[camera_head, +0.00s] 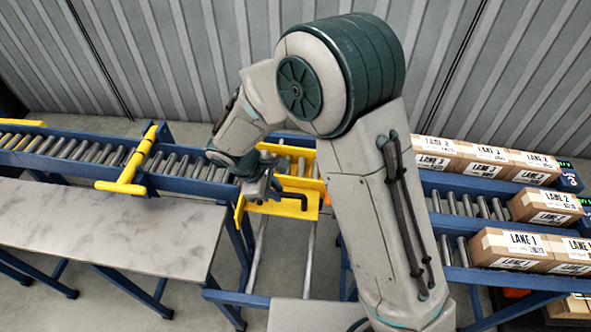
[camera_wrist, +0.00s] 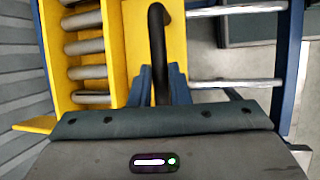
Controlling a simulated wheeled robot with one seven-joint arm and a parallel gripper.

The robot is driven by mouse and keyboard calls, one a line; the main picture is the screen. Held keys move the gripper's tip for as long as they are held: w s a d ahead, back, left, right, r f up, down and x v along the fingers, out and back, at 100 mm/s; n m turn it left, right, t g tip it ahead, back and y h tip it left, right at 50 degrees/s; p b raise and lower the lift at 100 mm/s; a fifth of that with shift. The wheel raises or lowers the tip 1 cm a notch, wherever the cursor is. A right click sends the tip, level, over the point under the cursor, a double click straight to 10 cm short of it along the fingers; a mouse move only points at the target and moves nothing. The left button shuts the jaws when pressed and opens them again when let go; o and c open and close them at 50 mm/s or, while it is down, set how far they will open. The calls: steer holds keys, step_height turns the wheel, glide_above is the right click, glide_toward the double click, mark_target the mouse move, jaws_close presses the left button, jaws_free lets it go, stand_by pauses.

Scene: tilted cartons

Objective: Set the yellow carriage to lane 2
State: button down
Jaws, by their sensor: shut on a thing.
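The yellow carriage (camera_head: 285,207) has a short roller bed and sits at the back part of two metal rails, beside the end of the infeed conveyor. Its black bent handle (camera_wrist: 157,35) stands out over the yellow plate in the wrist view. My gripper (camera_wrist: 158,88) is shut on this handle, with a finger on each side. In the head view my gripper (camera_head: 266,190) is partly hidden by my arm. The carriage bed shows no carton in the visible part. Lane 2 (camera_head: 465,204) is the middle roller lane on the right; my arm hides how the carriage lines up with it.
Lane 3 cartons (camera_head: 487,153) lie behind and lane 1 cartons (camera_head: 515,249) in front of the lane 2 carton (camera_head: 545,205). The rails (camera_head: 257,255) are bare in front of the carriage. A yellow gate bar (camera_head: 138,165) crosses the infeed conveyor. A marble-topped table (camera_head: 110,225) stands at left.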

steer(key=s, duration=0.5)
steer(key=shift+s+a+b, duration=0.15)
steer(key=shift+s+b, duration=0.15)
steer(key=c, duration=1.4)
jaws_free()
steer(key=shift+o, duration=0.2)
steer(key=shift+r, duration=0.1)
steer(key=v, duration=1.3)
steer(key=shift+a+r, duration=0.15)
steer(key=shift+r, duration=0.2)
steer(key=shift+s, duration=0.1)
